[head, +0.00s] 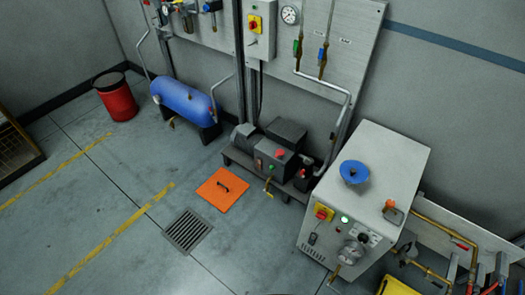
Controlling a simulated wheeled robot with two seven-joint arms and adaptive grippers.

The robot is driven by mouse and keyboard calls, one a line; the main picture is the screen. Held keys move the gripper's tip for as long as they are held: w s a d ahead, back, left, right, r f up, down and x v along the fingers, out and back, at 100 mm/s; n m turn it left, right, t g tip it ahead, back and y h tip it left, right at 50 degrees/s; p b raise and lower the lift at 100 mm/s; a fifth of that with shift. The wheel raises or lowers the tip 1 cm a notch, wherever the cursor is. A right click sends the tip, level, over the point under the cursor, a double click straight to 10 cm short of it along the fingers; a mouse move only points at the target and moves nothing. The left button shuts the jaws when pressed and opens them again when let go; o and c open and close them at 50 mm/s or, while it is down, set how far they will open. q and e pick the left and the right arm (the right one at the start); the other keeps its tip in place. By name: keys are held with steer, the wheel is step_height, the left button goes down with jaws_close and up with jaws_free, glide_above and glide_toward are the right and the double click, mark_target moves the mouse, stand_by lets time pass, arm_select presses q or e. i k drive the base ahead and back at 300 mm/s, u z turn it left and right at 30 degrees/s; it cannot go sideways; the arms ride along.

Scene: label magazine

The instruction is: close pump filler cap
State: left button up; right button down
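A motor-driven pump unit (284,136) in dark grey stands on a low base against the wall, with a red button on top. To its right is a light grey cabinet (385,160). A blue round dish-like part (353,172), perhaps a funnel or an open lid, sits on the cabinet top. A small orange-brown part (391,205) sits near the cabinet's front right top edge. I cannot tell which of these parts is the filler cap, or whether it is open. Neither of my grippers is in view.
An orange floor plate (222,189) with a handle and a floor grate (187,231) lie in front of the pump. A blue tank (186,104) and a red bin (117,100) stand at left. Brass pipework (440,235) runs at right. The floor at left centre is clear.

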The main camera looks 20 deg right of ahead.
mark_target(280, 152)
steer(key=u, duration=0.3)
steer(key=i, duration=1.05)
steer(key=z, duration=0.5)
